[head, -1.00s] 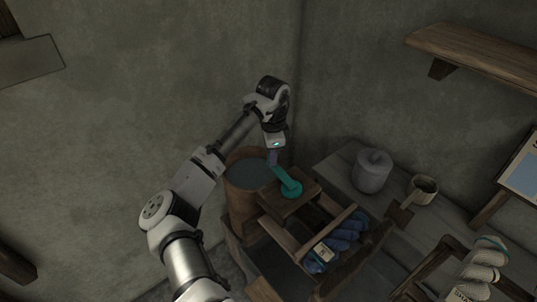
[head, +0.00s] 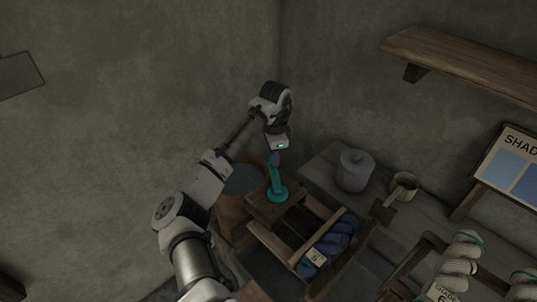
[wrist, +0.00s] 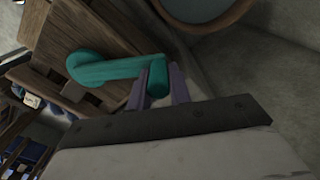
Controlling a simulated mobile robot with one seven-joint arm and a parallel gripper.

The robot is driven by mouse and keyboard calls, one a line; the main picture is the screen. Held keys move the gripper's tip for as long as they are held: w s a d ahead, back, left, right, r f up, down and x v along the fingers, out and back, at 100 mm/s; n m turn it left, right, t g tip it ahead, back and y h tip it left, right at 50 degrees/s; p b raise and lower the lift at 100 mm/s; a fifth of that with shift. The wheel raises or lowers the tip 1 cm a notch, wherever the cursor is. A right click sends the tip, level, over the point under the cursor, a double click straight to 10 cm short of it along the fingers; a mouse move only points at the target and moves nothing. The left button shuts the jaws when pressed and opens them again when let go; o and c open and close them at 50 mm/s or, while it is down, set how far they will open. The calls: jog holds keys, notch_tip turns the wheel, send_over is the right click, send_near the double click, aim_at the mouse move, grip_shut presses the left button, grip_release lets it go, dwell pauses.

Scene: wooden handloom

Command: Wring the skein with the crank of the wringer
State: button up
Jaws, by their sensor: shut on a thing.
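The teal crank (head: 275,181) stands on a wooden block at the back end of the wringer frame (head: 263,236). In the wrist view the crank (wrist: 107,70) runs from its round hub at left to its handle end, between my purple fingers. My gripper (head: 275,158) is shut on that handle end; the gripper also shows in the wrist view (wrist: 161,86). The blue skein (head: 334,238) lies in the wringer frame with a small pale tag (head: 317,256). The skein's far end is hard to make out.
A wooden tub (head: 238,210) with dark liquid stands left of the wringer. A grey lidded jar (head: 354,171) and a brown cup (head: 404,187) stand on the bench behind. Pale skeins (head: 461,258) hang at the right. A shelf (head: 460,62) juts from the wall.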

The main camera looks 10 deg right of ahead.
jog(key=shift+s+d+f+p, duration=0.1)
jog(key=shift+s+d+p, duration=0.15)
jog(key=shift+d, duration=0.5)
jog(key=shift+s+d+f+p, duration=0.1)
jog(key=shift+d+p, duration=0.1)
jog(key=shift+d, duration=0.5)
jog(key=shift+o, duration=0.3)
jog(key=shift+s+d+p, duration=0.25)
jog(key=shift+d, duration=0.3)
jog(key=shift+s+d+p, duration=0.2)
jog(key=shift+s+d, duration=0.05)
jog(key=shift+d, duration=0.25)
jog(key=shift+s+d+f+p, duration=0.1)
jog(key=shift+s+d+p, duration=0.35)
jog(key=shift+s+d, duration=0.3)
jog(key=shift+w, duration=0.1)
jog(key=shift+w+a, duration=0.1)
jog(key=shift+a, duration=0.05)
